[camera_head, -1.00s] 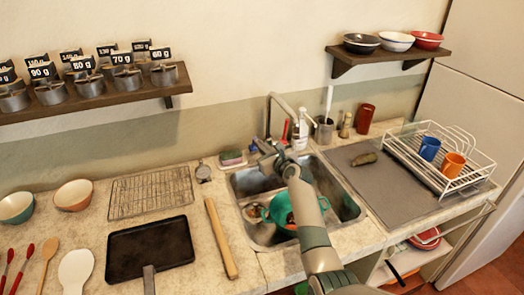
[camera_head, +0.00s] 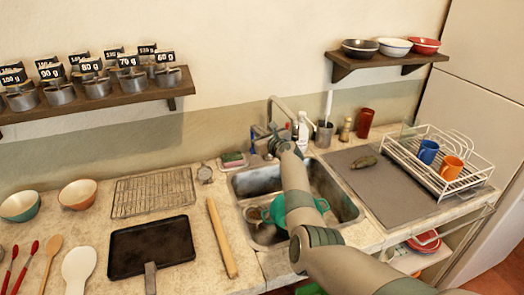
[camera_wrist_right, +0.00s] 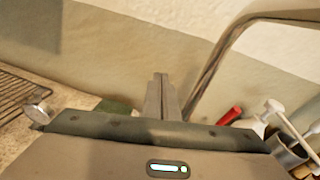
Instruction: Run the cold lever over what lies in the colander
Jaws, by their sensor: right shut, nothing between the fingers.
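The tap (camera_head: 272,112) rises behind the sink, its spout arching to the right; it also shows in the right wrist view (camera_wrist_right: 212,65). A blue lever (camera_head: 253,141) shows at the tap's left. A red lever (camera_wrist_right: 230,115) shows right of the pipe in the right wrist view. The green colander (camera_head: 302,207) sits in the sink, partly behind my right arm; its contents are hidden. My right gripper (camera_head: 262,133) is shut and empty, at the tap beside the blue lever; whether it touches is unclear. Its closed fingers (camera_wrist_right: 161,92) show left of the pipe. My left gripper is out of view.
A sponge (camera_head: 233,159) lies behind the sink's left side. A white bottle (camera_head: 303,130) and a utensil cup (camera_head: 324,133) stand right of the tap. A dish rack (camera_head: 440,165) stands at the right. A jar shelf (camera_head: 100,95) hangs left.

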